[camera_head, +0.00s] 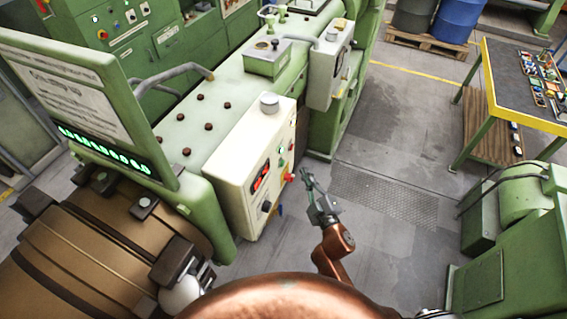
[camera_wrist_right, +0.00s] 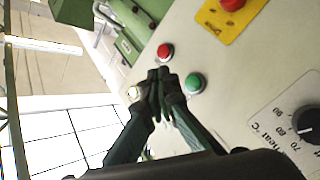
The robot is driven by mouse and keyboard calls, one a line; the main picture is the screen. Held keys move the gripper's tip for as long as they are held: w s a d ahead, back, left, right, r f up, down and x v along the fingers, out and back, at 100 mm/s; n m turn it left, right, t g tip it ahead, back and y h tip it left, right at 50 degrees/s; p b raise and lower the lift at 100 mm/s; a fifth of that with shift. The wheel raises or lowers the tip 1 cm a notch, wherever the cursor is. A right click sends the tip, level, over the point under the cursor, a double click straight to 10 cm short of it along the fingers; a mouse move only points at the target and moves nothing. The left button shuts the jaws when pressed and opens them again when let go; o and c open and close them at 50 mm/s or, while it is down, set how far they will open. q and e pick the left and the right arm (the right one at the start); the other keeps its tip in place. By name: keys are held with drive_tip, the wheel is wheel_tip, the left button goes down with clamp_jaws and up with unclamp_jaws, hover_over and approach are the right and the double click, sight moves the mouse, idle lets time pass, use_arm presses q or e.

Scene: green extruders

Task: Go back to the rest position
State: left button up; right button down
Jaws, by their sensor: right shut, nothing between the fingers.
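My right gripper (camera_head: 308,176) is in front of the cream control box (camera_head: 246,168) on the green extruder, near the red knob at the box's right edge. In the right wrist view the right gripper (camera_wrist_right: 159,75) is shut and empty. Its fingertips appear close to a red button (camera_wrist_right: 165,52) and a green button (camera_wrist_right: 195,83) on the panel; whether they touch the panel cannot be told.
A yellow-framed workbench (camera_head: 488,85) stands at the right, and a green machine (camera_head: 505,235) at the lower right. The grey floor (camera_head: 395,150) between them is free.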

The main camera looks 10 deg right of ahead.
idle(0.7)
